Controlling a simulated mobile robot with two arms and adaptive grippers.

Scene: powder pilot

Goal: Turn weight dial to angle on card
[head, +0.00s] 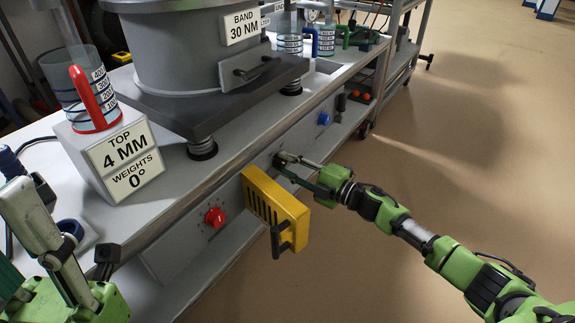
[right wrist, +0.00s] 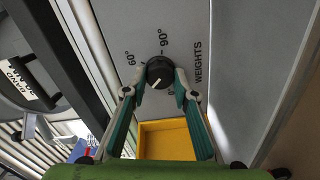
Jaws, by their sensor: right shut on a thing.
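The black weights dial (right wrist: 160,72) sits on the grey panel in the right wrist view, between the fingertips of my right gripper (right wrist: 157,86). My right gripper is shut on it. Its white pointer line slants toward the lower left. 60° and 90° marks show above it; a lower mark is partly hidden by a finger. In the head view my right gripper (head: 293,167) reaches the panel and largely hides the dial. The card (head: 125,160) reads TOP 4 MM, WEIGHTS 0°. My left gripper (head: 75,245) is at the lower left, partly cut off, its jaw state unclear.
A yellow slotted box (head: 275,210) with a dark handle juts from the panel close to my right gripper. A red knob (head: 215,217) is left of it and a blue knob (head: 323,118) farther along. The floor on the right is clear.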

